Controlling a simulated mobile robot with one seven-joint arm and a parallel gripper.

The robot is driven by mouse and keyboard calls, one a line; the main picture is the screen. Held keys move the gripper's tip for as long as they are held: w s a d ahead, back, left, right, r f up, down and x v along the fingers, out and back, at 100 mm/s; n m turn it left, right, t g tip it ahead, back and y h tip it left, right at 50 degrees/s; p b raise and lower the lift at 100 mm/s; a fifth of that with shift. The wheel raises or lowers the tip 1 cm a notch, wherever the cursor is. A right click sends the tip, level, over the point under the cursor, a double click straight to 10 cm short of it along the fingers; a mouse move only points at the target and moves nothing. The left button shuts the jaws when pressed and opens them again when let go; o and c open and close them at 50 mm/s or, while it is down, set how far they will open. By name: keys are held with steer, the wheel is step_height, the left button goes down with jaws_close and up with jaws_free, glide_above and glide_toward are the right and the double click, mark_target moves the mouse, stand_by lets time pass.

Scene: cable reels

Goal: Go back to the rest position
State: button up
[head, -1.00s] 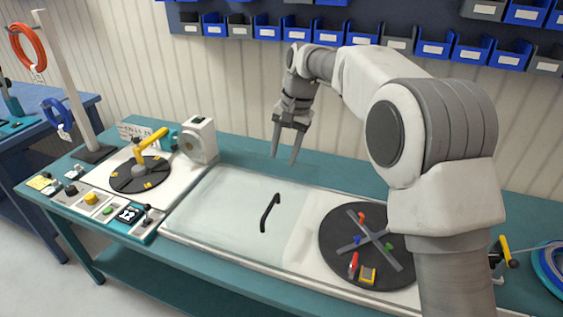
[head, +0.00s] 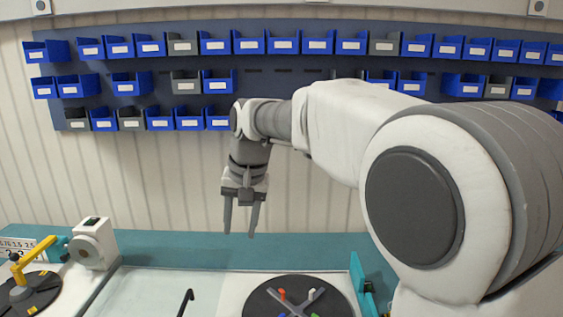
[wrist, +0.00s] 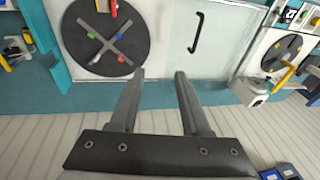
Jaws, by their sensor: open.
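My gripper (head: 240,215) hangs above the back part of the bench in the head view, fingers pointing down. Its two fingers are apart and nothing is between them. In the wrist view the open fingers (wrist: 160,82) point toward the bench, with bare bench surface between and beyond them. The gripper touches nothing that I can see.
A dark disc with a grey cross (head: 298,299) and a black handle (head: 186,301) on a pale cover lie below. A yellow crank (head: 36,258) and a white-grey unit (head: 94,244) stand at the left. Blue and grey bins (head: 281,42) line the wall behind.

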steer(key=s+d+r+t+h, duration=0.1)
steer(key=s+d+r+t, duration=0.15)
steer(key=s+d, duration=1.1)
steer(key=s+d+f+t+h, duration=0.1)
steer(key=s+d+f, duration=0.4)
steer(key=s+d, duration=0.4)
steer(key=shift+s, duration=0.55)
